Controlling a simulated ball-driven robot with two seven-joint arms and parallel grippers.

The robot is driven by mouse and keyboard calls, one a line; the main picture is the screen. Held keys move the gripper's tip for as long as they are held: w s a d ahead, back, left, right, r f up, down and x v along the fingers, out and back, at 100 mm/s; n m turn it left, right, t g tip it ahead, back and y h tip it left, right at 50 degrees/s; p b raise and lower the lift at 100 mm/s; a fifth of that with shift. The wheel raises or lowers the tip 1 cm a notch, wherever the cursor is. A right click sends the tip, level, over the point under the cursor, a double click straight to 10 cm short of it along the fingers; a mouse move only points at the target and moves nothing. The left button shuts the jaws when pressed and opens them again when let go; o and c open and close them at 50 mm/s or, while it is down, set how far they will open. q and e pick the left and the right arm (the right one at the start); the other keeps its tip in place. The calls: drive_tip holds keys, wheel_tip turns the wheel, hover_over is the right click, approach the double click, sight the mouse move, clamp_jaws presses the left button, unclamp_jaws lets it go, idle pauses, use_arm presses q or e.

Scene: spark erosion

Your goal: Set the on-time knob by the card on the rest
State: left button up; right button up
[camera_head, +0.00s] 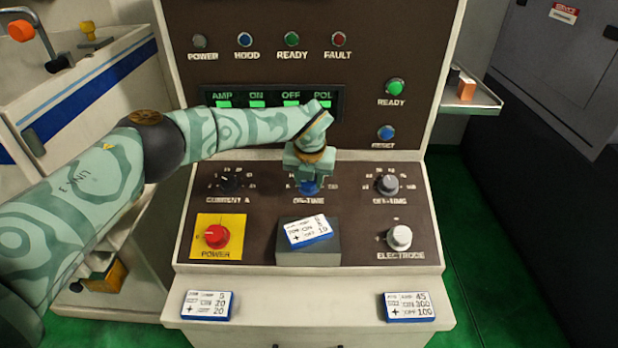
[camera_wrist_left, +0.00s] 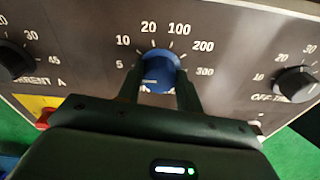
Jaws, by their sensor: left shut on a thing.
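The blue on-time knob (camera_head: 308,188) is on the sloping panel, at the middle of its number arc. In the left wrist view the knob (camera_wrist_left: 159,70) sits between my two fingers, with marks 5, 10, 20, 100, 200 and 300 around it. My left gripper (camera_head: 310,179) is shut on the knob from above. The fingers (camera_wrist_left: 160,77) touch its sides; I cannot read its pointer for certain. A white card (camera_head: 308,231) leans on the grey rest (camera_head: 308,259) below the knob. Its print has an ON line, but the number is too small to read surely.
The current knob (camera_head: 230,182) is to the left and the off-time knob (camera_head: 387,185) to the right. A red power button (camera_head: 216,236) and the electrode knob (camera_head: 399,238) are below. Two more cards (camera_head: 207,305) and (camera_head: 408,306) lie on the front ledge.

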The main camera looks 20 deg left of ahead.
use_arm(q)
drive_tip(key=shift+r, duration=0.1)
drive_tip(key=o, duration=1)
drive_tip(key=v, duration=1.6)
